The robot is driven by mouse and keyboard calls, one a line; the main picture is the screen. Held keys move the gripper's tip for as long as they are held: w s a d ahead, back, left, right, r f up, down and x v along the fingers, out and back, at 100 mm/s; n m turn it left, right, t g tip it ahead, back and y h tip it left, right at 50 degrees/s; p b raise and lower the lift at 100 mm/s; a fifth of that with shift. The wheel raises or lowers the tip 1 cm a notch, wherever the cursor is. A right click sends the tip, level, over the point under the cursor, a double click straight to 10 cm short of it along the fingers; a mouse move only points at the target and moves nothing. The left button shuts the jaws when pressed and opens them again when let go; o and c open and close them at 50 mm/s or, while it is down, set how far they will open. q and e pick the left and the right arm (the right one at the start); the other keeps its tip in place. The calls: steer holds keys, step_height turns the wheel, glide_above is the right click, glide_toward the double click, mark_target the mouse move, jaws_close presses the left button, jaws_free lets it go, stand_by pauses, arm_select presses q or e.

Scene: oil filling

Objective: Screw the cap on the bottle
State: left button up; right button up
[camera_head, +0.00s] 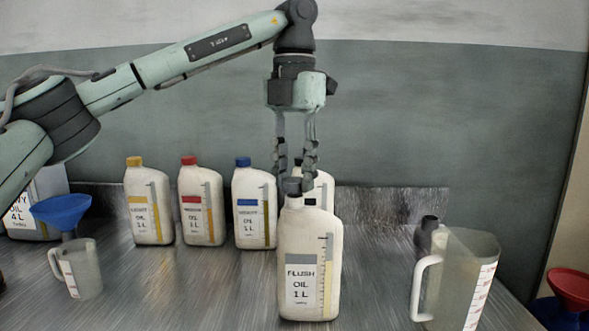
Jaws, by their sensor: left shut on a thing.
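A white bottle labelled Flush Oil 1 L (310,250) stands upright at the front middle of the table. A dark grey cap (293,186) sits at the top of its neck. My left gripper (294,181) points straight down over the bottle, and its fingers are shut on the cap. I cannot tell how far the cap is seated on the neck. My right gripper is not in view.
Bottles with yellow (149,205), red (202,205) and blue (255,207) caps stand behind to the left. Another bottle is partly hidden behind the flush oil. A clear jug (465,280) stands right, a small jug (82,268) and blue funnel (62,212) left.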

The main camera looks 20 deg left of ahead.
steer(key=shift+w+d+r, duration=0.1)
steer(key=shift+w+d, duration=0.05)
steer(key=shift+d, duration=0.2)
arm_select(q)
steer(key=shift+f+b, duration=0.4)
steer(key=shift+f, duration=0.55)
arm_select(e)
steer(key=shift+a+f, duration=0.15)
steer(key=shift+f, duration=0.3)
arm_select(q)
steer(key=o, duration=0.7)
steer(key=shift+o, duration=0.2)
